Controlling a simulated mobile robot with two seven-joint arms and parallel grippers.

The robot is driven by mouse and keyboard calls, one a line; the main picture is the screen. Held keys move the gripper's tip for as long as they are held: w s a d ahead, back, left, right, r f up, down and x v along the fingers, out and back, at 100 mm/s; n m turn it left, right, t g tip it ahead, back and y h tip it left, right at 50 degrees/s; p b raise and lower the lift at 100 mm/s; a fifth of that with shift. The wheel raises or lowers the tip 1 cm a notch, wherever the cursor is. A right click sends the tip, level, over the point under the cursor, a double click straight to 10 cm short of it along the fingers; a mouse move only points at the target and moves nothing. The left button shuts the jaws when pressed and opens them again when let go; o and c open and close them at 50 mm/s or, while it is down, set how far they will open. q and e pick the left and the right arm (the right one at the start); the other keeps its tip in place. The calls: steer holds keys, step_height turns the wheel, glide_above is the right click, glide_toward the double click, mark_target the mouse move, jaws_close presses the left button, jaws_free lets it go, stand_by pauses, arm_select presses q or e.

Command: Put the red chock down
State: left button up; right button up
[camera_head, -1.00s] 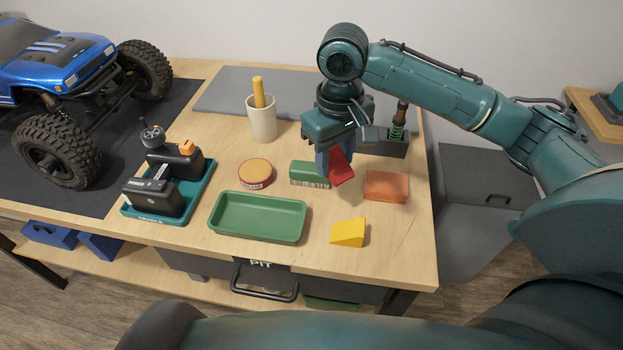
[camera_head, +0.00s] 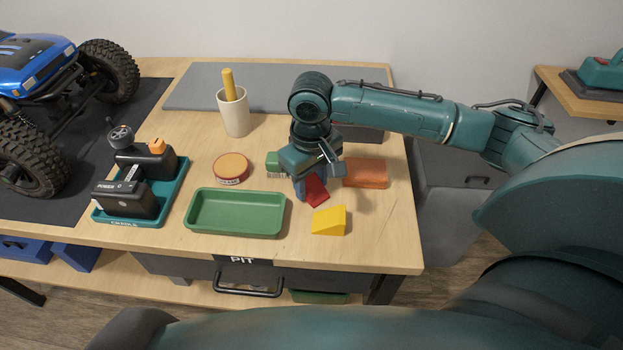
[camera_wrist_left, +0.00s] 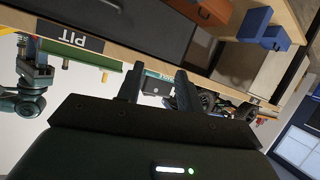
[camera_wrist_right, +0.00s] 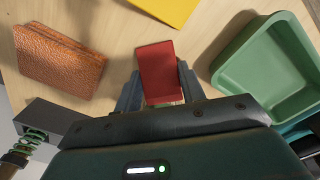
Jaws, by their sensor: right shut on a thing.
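The red chock (camera_head: 317,191) is between the fingers of my right gripper (camera_head: 307,187), which is shut on it. In the right wrist view the red chock (camera_wrist_right: 157,68) juts out beyond the two fingers (camera_wrist_right: 158,82). It is low over the wooden table, just behind the yellow chock (camera_head: 329,221); I cannot tell whether it touches the tabletop. The left gripper (camera_wrist_left: 157,84) shows in the left wrist view with its fingers apart and nothing between them, below the table's edge.
A green tray (camera_head: 236,233) lies left of the chocks. A round tin (camera_head: 231,167), a cup (camera_head: 235,115) and a charger cradle (camera_head: 168,202) stand further left.

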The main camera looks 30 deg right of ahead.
steer(key=o, duration=1)
